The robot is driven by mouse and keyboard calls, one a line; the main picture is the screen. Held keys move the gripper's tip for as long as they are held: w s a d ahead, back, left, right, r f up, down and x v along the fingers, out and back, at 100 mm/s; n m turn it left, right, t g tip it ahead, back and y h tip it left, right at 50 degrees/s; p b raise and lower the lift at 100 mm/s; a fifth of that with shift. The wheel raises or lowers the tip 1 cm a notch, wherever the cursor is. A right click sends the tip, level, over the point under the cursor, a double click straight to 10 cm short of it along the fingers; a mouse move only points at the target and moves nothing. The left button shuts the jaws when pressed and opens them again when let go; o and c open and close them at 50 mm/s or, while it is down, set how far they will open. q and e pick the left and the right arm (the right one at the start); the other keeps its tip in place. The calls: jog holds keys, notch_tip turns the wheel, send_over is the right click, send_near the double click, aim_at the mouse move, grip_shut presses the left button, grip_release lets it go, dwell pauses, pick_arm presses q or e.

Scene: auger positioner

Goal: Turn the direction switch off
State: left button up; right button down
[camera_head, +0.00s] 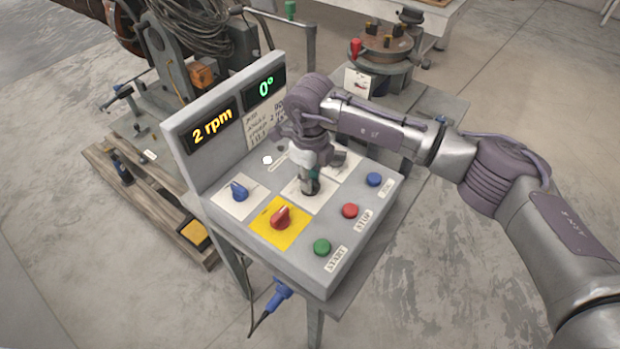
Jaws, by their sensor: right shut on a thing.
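The control panel (345,268) is a sloped grey box with an upright display board. My right gripper (310,190) points down onto a white plate in the middle of the panel. It is shut on a switch knob there, and the gripper mostly hides that knob. Its label is not readable, so I cannot confirm from the picture that it is the direction switch. A blue knob (238,191) on a white plate is to the left. A red knob (280,217) on a yellow plate is just in front of the gripper. My left gripper is not in view.
Green (322,247), red (350,211) and blue (374,180) buttons line the panel's right side. Displays read "2 rpm" (212,125) and "0°" (265,86). A blue plug (279,294) hangs below. Machinery and a wooden pallet (150,215) stand left; floor at front right is clear.

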jog(key=c, duration=1.1)
grip_release()
notch_tip(320, 180, up, 12)
jog(key=shift+r, duration=0.1)
